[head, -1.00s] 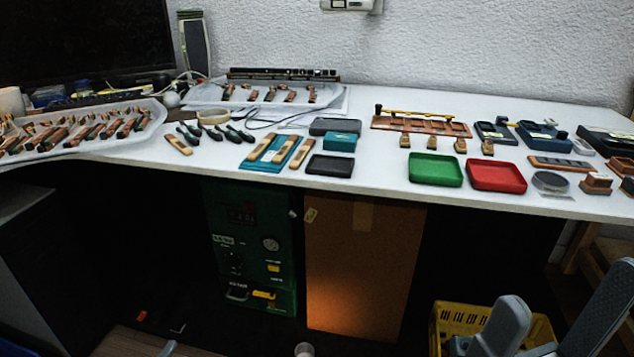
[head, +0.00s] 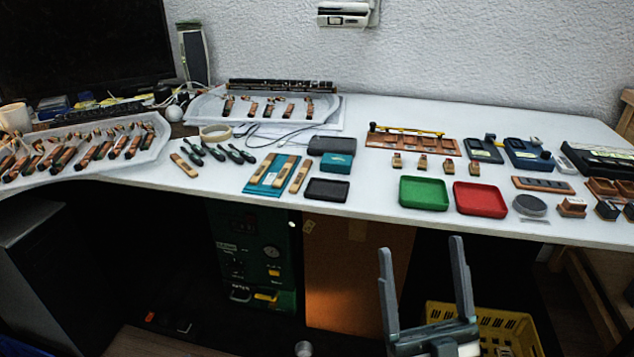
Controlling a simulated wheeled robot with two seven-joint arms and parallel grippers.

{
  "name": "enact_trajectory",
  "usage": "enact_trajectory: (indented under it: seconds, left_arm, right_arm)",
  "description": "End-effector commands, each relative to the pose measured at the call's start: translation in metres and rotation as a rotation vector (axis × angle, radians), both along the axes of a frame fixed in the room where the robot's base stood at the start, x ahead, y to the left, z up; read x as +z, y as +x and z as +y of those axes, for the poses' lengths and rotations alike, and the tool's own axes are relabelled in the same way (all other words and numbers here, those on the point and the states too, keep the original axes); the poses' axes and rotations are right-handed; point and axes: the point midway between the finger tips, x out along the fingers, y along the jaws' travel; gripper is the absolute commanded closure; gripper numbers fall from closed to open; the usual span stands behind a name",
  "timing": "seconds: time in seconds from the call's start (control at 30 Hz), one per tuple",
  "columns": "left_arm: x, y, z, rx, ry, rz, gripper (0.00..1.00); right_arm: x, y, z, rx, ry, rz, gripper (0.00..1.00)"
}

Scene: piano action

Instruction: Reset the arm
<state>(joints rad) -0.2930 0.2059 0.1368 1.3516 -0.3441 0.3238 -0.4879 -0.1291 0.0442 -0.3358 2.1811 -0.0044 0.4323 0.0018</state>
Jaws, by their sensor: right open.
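My right gripper (head: 420,262) is in the lower right of the head view, in front of the table's front edge and apart from it. Its two grey fingers point up and stand wide apart, with nothing between them. Behind it on the white table are a green tray (head: 424,191) and a red tray (head: 480,199), both with nothing visible in them. My left gripper is not in the head view.
The white table (head: 370,218) holds piano parts in trays at the left (head: 150,152) and back, several dark-handled tools (head: 217,152), and small blocks and devices at the right. A yellow crate (head: 520,325) stands on the floor, partly behind my right gripper.

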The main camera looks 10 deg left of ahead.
Motion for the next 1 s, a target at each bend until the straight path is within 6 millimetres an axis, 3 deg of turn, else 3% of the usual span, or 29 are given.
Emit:
enact_trajectory:
  seconds: [0.03, 0.2, 0.33, 0.47, 0.63, 0.77, 1.0]
  left_arm:
    - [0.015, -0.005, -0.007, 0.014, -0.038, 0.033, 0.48]
    - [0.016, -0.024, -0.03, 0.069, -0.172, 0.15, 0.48]
    - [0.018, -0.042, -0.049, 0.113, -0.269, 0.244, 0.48]
    - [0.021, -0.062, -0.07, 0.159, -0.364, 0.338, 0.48]
    - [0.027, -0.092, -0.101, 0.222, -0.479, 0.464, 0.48]
    - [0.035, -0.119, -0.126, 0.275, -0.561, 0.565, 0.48]
    - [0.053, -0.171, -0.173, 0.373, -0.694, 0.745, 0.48]
  right_arm:
    - [-0.004, 0.017, 0.003, -0.006, -0.027, 0.084, 0.2]
    - [-0.072, 0.058, 0.009, -0.023, -0.113, 0.361, 0.2]
    - [-0.131, 0.072, 0.007, -0.035, -0.177, 0.573, 0.2]
    - [-0.193, 0.071, 0.0, -0.046, -0.238, 0.784, 0.2]
    - [-0.274, 0.043, -0.016, -0.058, -0.315, 1.063, 0.2]
    - [-0.332, 0.004, -0.032, -0.066, -0.37, 1.276, 0.2]
    - [-0.415, -0.105, -0.069, -0.075, -0.464, 1.66, 0.2]
